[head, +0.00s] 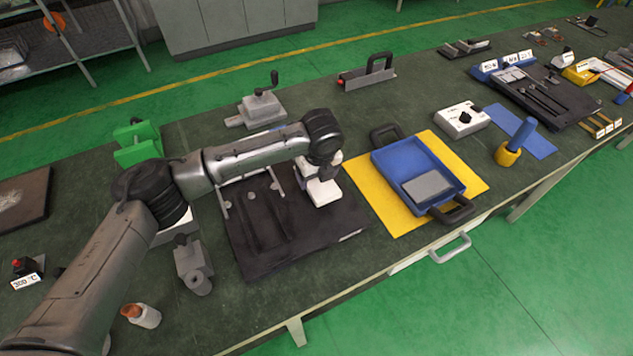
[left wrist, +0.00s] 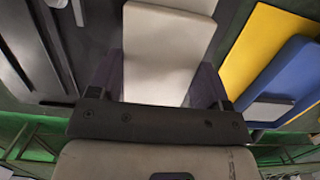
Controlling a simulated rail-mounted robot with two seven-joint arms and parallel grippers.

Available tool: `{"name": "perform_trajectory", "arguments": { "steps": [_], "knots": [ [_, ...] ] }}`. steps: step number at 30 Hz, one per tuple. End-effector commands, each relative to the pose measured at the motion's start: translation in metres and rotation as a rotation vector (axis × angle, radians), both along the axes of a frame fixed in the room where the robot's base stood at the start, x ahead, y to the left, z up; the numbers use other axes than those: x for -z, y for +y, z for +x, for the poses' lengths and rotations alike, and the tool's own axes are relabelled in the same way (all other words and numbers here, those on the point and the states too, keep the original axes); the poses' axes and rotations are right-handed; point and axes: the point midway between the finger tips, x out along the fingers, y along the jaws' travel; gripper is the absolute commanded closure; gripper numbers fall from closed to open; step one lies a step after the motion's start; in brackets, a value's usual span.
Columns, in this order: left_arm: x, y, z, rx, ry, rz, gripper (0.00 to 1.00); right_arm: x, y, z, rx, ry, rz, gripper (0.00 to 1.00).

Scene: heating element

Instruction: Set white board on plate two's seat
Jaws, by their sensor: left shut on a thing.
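My left gripper (head: 315,177) points down over the right part of a dark flat plate (head: 258,262). It is shut on a white board (head: 324,193), a pale block that also shows between the fingers in the left wrist view (left wrist: 165,55). The dark plate has long raised strips, a small round knob (head: 251,195) and metal rails at its back. I cannot tell whether the board touches the plate or hangs just above it. No label shows which plate is plate two. My right gripper is out of view.
Right of the plate, a blue tray (head: 387,172) holding a grey slab (head: 428,185) lies on a yellow mat (head: 395,222). A grey clamp (head: 193,268) and a small bottle (head: 142,315) stand at the left front. A crank device (head: 262,107) stands behind.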

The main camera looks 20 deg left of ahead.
Motion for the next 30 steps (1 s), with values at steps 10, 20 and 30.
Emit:
{"name": "perform_trajectory", "arguments": {
  "steps": [10,20,30],
  "knots": [
    [0.031,0.000,0.000,0.000,0.000,0.000,0.52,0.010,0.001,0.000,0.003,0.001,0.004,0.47],
    [0.033,0.000,0.000,0.001,0.000,0.000,0.24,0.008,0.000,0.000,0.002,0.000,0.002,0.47],
    [0.033,0.000,0.000,0.001,0.000,0.000,0.03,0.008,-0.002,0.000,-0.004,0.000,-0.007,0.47]
  ]
}}
